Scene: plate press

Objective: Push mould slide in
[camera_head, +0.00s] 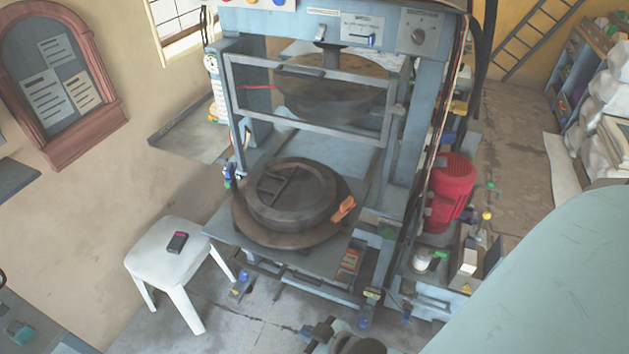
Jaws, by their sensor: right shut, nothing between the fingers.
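The mould (292,192) is a dark round block with a ribbed top and an orange-brown handle at its right. It sits on a round brown base on the mould slide (228,229), a flat grey plate out in front of the blue press (425,110). My right gripper (312,331) is at the bottom middle of the head view, below and in front of the slide, apart from it. It is shut and empty. My left gripper is not in view.
A barred guard frame (300,121) stands raised behind the mould, with a round platen (325,95) behind it. A white stool (165,250) with a small dark device is at left. A red motor (452,185) stands right of the press. My pale arm fills the lower right.

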